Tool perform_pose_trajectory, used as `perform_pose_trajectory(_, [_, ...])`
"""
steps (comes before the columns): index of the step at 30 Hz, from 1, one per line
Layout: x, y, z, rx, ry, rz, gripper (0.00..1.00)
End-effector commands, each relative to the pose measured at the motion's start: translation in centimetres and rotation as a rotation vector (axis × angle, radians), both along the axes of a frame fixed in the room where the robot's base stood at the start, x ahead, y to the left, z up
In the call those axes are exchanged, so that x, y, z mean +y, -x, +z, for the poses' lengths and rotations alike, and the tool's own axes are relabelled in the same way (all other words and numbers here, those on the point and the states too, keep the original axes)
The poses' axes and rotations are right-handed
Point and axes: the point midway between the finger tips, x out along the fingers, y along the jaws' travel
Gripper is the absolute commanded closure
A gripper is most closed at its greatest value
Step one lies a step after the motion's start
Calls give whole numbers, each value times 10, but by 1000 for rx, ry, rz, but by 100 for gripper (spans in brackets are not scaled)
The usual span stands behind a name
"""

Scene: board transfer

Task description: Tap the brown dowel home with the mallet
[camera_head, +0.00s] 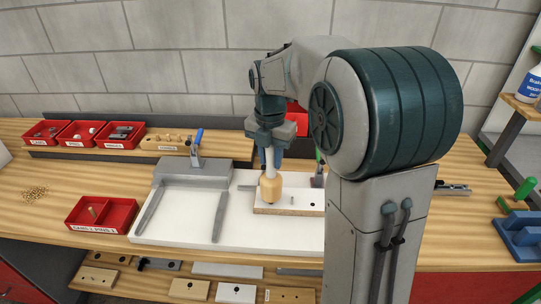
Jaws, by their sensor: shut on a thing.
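My gripper (269,158) is shut on the mallet and holds it over the left part of the pale wooden board. The mallet (270,188) shows as a light wooden head below the fingers. Its lower end is at or just above the board; I cannot tell whether it touches. The board (308,209) lies flat on the white work surface and has small holes and a short grey pin (292,198) standing near its middle. I cannot make out the brown dowel on the board; the mallet may hide it. My arm covers the board's right end.
A grey clamp-like fixture (195,172) with a blue handle stands at the back left of the white tray (170,231). A red bin (106,228) holding a small tan peg stands left. Red bins (82,132) and a wooden peg rack (170,146) stand behind.

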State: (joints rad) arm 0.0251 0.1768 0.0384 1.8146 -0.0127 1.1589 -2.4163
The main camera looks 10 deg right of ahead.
Motion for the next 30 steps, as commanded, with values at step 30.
perform_pose_trajectory(30, [0,0,-8,-2,1,0,100])
